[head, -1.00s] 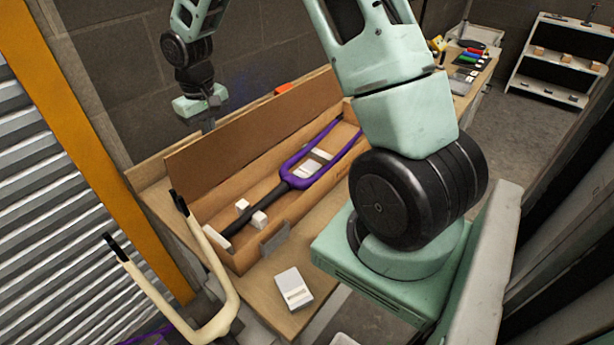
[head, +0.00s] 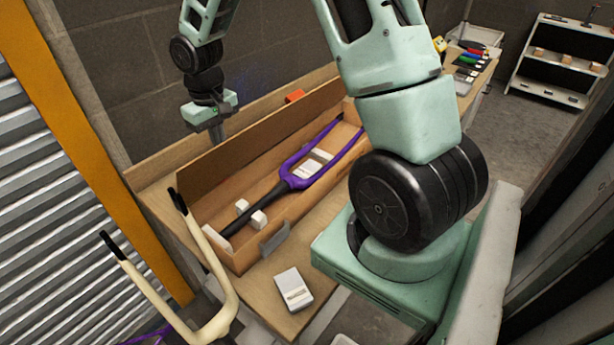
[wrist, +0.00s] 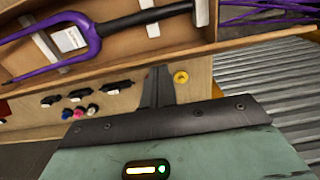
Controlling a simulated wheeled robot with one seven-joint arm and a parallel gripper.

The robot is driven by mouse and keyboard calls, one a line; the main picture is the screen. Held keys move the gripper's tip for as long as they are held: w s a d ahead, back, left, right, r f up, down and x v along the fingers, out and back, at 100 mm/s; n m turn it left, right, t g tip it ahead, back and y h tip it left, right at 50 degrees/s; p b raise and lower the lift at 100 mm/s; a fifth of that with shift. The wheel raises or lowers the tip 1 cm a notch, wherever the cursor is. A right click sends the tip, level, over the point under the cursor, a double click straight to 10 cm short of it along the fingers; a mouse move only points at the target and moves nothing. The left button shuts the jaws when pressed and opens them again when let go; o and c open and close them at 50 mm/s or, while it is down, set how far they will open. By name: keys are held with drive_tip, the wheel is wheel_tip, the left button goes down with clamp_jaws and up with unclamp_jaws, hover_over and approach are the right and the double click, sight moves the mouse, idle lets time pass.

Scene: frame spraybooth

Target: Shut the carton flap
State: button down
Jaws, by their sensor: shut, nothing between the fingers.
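The long open carton (head: 240,262) lies on the bench with a purple and black fork (head: 297,172) inside. Its brown flap (head: 245,130) stands up along the far long side, leaning slightly toward the opening. My gripper (head: 217,133) is at the far side of the flap, near its left half, pointing down. The flap hides the fingertips in the head view, so contact cannot be told there. In the wrist view my gripper (wrist: 158,78) is shut and empty, close to the flap's edge, with the carton and the fork (wrist: 95,35) beyond.
White blocks (head: 258,219) sit in the carton. A white box (head: 293,289) lies on the bench in front. A cream fork (head: 222,305) stands at the front left. An orange item (head: 295,96) is behind the flap.

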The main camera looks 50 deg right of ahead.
drive_tip(key=shift+s+f, duration=0.1)
drive_tip(key=shift+s, duration=0.15)
drive_tip(key=shift+s+f+b, duration=0.25)
drive_tip(key=shift+s+b, duration=0.05)
drive_tip(key=shift+s, duration=0.9)
wheel_tip(320, 180, up, 8)
drive_tip(key=p, duration=0.7)
